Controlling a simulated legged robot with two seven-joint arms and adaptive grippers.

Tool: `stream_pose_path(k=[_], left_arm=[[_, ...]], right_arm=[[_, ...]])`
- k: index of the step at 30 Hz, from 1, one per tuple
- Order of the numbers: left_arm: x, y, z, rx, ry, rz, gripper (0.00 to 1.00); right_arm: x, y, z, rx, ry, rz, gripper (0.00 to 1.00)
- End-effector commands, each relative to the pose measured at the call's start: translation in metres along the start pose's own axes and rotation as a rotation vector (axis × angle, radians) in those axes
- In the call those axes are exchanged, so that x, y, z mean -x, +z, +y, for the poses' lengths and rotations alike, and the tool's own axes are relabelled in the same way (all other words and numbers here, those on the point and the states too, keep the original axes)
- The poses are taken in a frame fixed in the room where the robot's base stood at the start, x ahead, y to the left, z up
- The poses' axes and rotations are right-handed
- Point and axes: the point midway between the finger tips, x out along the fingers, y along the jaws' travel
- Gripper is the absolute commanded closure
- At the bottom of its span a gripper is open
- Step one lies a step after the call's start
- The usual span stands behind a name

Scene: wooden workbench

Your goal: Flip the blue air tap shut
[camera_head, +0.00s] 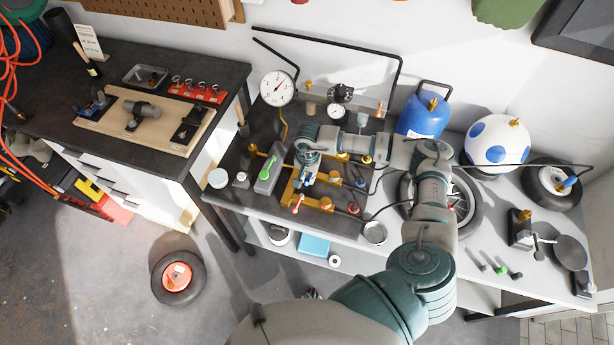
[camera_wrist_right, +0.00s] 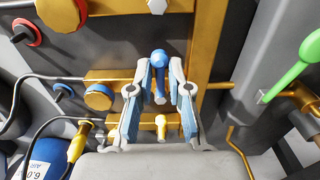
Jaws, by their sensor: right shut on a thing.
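The blue air tap shows in the right wrist view as a lever with a round blue knob (camera_wrist_right: 159,58) on a brass manifold (camera_wrist_right: 208,45). My right gripper (camera_wrist_right: 162,68) has its two fingers on either side of this lever and is shut on it. The lever points up in the wrist view, away from the palm. In the head view my right gripper (camera_head: 307,180) reaches over the brass manifold (camera_head: 290,194), and its body hides most of the tap. My left gripper is not in view.
A green lever (camera_head: 266,170) stands left of the tap and a red one (camera_head: 297,204) is just in front. Blue knobs (camera_wrist_right: 98,97) and hoses are close by. A dial gauge (camera_head: 277,88) stands behind; a blue tank (camera_head: 424,116) is at the back right.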

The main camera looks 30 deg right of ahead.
Motion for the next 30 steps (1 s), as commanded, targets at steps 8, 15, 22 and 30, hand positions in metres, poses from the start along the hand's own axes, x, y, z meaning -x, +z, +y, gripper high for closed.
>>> stream_pose_path(k=[8,15,22,30], left_arm=[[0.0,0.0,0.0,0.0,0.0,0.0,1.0],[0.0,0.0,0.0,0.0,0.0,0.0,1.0],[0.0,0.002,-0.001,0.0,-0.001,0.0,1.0],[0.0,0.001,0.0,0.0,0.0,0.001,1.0]], right_arm=[[0.001,-0.001,0.0,-0.002,0.0,0.002,0.74],[0.001,-0.001,0.0,-0.002,0.0,0.001,0.65],[0.012,-0.001,-0.001,-0.002,-0.001,0.002,0.65],[0.07,-0.002,-0.001,-0.002,-0.004,0.003,0.65]])
